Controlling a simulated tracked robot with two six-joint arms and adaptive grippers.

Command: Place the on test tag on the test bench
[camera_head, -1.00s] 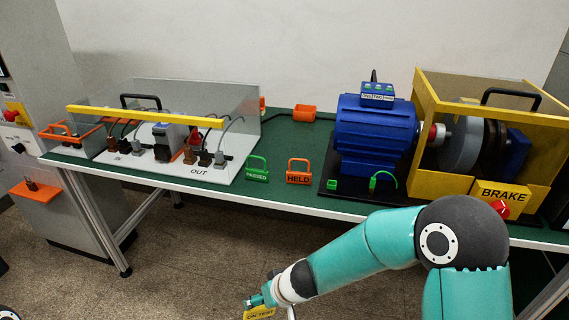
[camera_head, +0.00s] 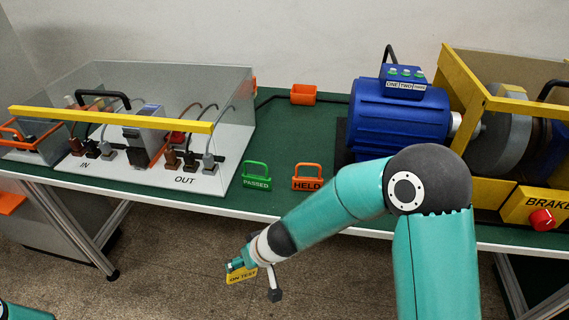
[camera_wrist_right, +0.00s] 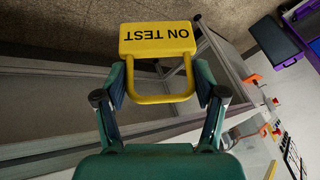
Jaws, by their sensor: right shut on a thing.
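The yellow ON TEST tag (camera_head: 241,276) hangs from my right gripper (camera_head: 240,264), in front of the bench and lower than its front edge in the head view. In the right wrist view the tag (camera_wrist_right: 157,39) appears upside down, and my right gripper (camera_wrist_right: 160,88) is shut on its yellow loop handle. The test bench (camera_head: 280,127) has a green top with a pale front edge. My left gripper is out of view.
A green PASSED tag (camera_head: 257,176) and an orange HELD tag (camera_head: 307,178) stand near the front edge. A clear-covered panel (camera_head: 225,120) is at left, a blue motor (camera_head: 398,120) at right. Green surface is free behind the tags. An orange holder (camera_head: 303,94) sits at the back.

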